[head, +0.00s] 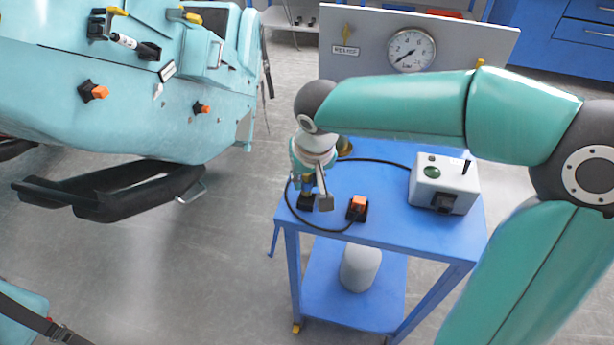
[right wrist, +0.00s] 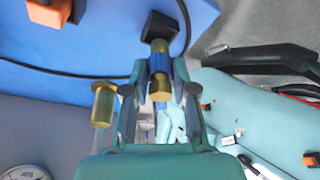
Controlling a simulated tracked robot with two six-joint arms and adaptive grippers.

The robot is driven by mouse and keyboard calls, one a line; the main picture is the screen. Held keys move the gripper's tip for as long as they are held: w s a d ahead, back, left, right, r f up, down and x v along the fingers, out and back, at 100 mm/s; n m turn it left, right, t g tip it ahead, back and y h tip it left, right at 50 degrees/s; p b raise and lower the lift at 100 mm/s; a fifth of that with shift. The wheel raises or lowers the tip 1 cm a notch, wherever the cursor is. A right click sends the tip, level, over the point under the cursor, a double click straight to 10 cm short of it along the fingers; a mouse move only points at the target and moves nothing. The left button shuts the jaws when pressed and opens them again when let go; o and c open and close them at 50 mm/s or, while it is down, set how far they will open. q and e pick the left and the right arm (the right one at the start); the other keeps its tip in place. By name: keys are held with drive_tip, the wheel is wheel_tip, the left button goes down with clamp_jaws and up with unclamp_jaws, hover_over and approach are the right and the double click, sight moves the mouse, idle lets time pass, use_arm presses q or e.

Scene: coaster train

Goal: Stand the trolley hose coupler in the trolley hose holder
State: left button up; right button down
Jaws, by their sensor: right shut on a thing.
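My right gripper (head: 314,188) is over the left front part of the blue trolley top. It is shut on the trolley hose coupler (right wrist: 159,82), a brass piece with a blue band, which shows between the fingers in the right wrist view. A black block (head: 305,204), which looks like the trolley hose holder, is directly below the gripper; it also shows in the right wrist view (right wrist: 161,29). The coupler's far end meets the block in that view, but I cannot tell how deep it sits. My left gripper is not in view.
On the blue trolley (head: 390,225) stand an orange-topped black connector (head: 358,206) and a white box (head: 444,186), with a black cable looping around the holder. A brass fitting (right wrist: 103,103) is near the gripper. A gauge panel (head: 350,60) rises behind; a teal vehicle (head: 120,90) is left.

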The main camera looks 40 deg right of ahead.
drive_tip(key=shift+f+b, duration=1.25)
drive_tip(key=shift+f, duration=0.1)
drive_tip(key=c, duration=0.9)
unclamp_jaws()
drive_tip(key=shift+o, duration=0.2)
drive_tip(key=v, duration=1.2)
